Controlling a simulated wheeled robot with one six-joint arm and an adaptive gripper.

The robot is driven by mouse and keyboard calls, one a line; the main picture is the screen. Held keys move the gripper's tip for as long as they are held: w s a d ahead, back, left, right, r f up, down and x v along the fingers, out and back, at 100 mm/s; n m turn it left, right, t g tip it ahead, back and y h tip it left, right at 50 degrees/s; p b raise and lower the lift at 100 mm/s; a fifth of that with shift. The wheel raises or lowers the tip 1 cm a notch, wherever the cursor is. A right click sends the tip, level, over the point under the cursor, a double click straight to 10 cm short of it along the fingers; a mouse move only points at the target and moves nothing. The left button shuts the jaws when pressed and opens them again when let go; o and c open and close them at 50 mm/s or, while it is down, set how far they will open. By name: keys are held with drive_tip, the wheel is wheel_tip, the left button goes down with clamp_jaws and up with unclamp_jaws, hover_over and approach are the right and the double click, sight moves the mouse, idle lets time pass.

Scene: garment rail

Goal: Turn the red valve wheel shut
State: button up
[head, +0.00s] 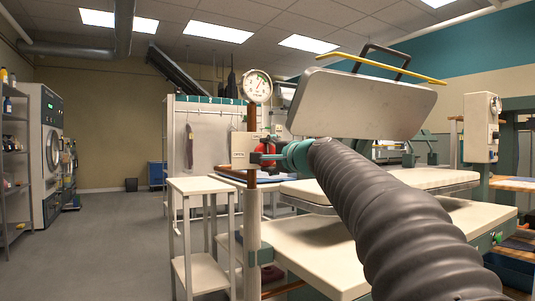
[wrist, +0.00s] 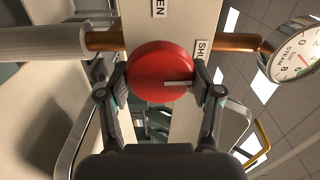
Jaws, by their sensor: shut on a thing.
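The red valve wheel (wrist: 158,65) fills the middle of the wrist view, with a grey pointer bar reaching from near its centre to the right. My gripper (wrist: 160,77) has one finger on each side of the wheel and is shut on its rim. A plate behind carries a SHUT label (wrist: 204,53) right of the wheel and a partly cut-off label ending in EN (wrist: 158,8) above. In the head view the wheel (head: 266,152) is mostly hidden behind my gripper (head: 268,158).
A copper pipe (head: 252,120) carries the valve, with a steam gauge (head: 258,86) at its top. A white side stand (head: 200,186) is left of it. A press with a raised plate (head: 365,103) stands right and behind. The floor at left is clear.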

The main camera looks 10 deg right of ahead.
drive_tip(key=shift+m, duration=0.4)
drive_tip(key=o, duration=1.1)
drive_tip(key=shift+o, duration=0.2)
drive_tip(key=v, duration=1.2)
